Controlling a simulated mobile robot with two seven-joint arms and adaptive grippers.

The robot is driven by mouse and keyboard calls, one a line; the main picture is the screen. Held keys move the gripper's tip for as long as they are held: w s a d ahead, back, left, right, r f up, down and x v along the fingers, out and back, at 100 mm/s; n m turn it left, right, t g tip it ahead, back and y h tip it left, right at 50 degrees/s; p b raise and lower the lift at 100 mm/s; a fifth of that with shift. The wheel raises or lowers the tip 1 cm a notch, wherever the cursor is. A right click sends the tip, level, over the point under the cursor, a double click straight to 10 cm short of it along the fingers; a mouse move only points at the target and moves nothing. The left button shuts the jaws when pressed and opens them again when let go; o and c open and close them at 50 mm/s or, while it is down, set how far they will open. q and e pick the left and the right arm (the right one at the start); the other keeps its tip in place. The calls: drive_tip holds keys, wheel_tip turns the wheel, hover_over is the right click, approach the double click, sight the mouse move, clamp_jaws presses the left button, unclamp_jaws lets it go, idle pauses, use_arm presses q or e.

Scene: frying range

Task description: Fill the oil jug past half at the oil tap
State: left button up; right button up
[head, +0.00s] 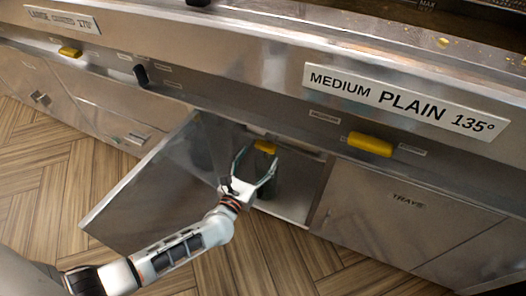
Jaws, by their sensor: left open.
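My left gripper (257,165) is open, with its fingers spread at the mouth of an open cabinet under the range. A yellow handle (265,147) shows at the top of the opening, just beyond and between the fingertips; I cannot tell whether they touch it. It may belong to the oil tap. A dark, rounded object (267,184) stands below it inside the cabinet, partly behind the gripper. It may be the oil jug, but I cannot make out its shape or any oil level. My right gripper is not in view.
The cabinet door (150,192) stands open to the left, beside my left arm. Yellow handles (370,144) and (70,52) stick out from the range front. A closed cabinet marked TRAYS (385,215) is at right. The wooden floor (290,260) in front is clear.

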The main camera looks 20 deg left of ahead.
sight(264, 150)
use_arm(q)
drive_tip(key=shift+w+d+f, duration=0.1)
drive_tip(key=shift+w, duration=1.4)
drive_tip(key=c, duration=1.1)
drive_tip(key=shift+m, duration=0.4)
drive_tip(key=m, duration=0.5)
drive_tip(key=shift+d+m, duration=0.15)
drive_tip(key=shift+m, duration=0.25)
drive_tip(key=o, duration=1.1)
